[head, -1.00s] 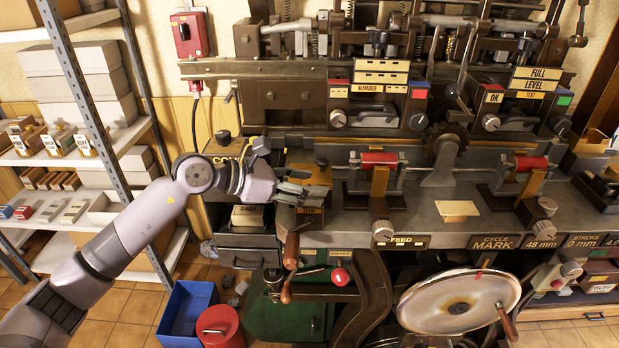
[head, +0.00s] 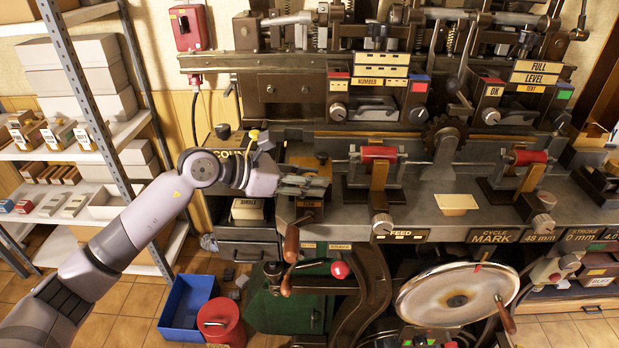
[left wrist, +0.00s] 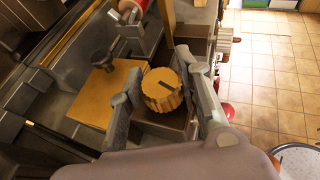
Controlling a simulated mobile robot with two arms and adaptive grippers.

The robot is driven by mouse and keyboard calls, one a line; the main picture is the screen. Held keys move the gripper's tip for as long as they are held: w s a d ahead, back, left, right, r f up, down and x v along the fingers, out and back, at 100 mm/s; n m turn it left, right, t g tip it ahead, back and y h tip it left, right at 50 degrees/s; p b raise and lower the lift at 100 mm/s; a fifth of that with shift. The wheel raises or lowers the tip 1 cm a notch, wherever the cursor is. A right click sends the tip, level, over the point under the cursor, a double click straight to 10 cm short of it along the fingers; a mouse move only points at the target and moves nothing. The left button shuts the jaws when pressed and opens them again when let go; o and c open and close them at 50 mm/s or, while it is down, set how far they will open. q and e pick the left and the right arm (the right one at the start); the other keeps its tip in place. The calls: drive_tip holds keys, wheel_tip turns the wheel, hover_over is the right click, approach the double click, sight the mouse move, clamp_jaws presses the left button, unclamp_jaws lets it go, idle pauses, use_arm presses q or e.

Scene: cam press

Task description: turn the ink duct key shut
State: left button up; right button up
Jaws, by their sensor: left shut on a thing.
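The ink duct key appears to be the round, ribbed, tan knob (left wrist: 162,90) with a dark mark on its top, in the middle of the left wrist view. It sits on a dark block (left wrist: 165,122). My left gripper (left wrist: 170,92) has one finger on each side of the knob and is shut on it. In the head view, my left gripper (head: 318,187) reaches in from the left over a small labelled block (head: 309,204) at the press's front left edge. Its fingers hide the key there. My right gripper is in neither view.
A red roller (head: 378,154) on a stand is right of the gripper. A crank with a wooden handle (head: 291,242) and a red ball knob (head: 340,269) are below. A blue bin (head: 187,308) and red can (head: 221,322) stand on the floor.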

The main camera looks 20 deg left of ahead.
use_arm(q)
drive_tip(key=shift+c, duration=1.1)
drive_tip(key=shift+s+r+n+t+y+p, duration=0.1)
drive_tip(key=shift+n+t+y+p, duration=0.35)
drive_tip(key=shift+p, duration=0.3)
drive_tip(key=shift+d+n+t+y+p, duration=0.1)
drive_tip(key=shift+n+t+y+p, duration=0.25)
drive_tip(key=shift+n+y+p, duration=0.3)
drive_tip(key=shift+n+t+y+p, duration=0.4)
drive_tip(key=shift+n+p, duration=0.1)
drive_tip(key=shift+n+t+y, duration=0.4)
drive_tip(key=shift+n+y, duration=0.3)
drive_tip(key=o, duration=1.2)
drive_tip(key=v, duration=1.2)
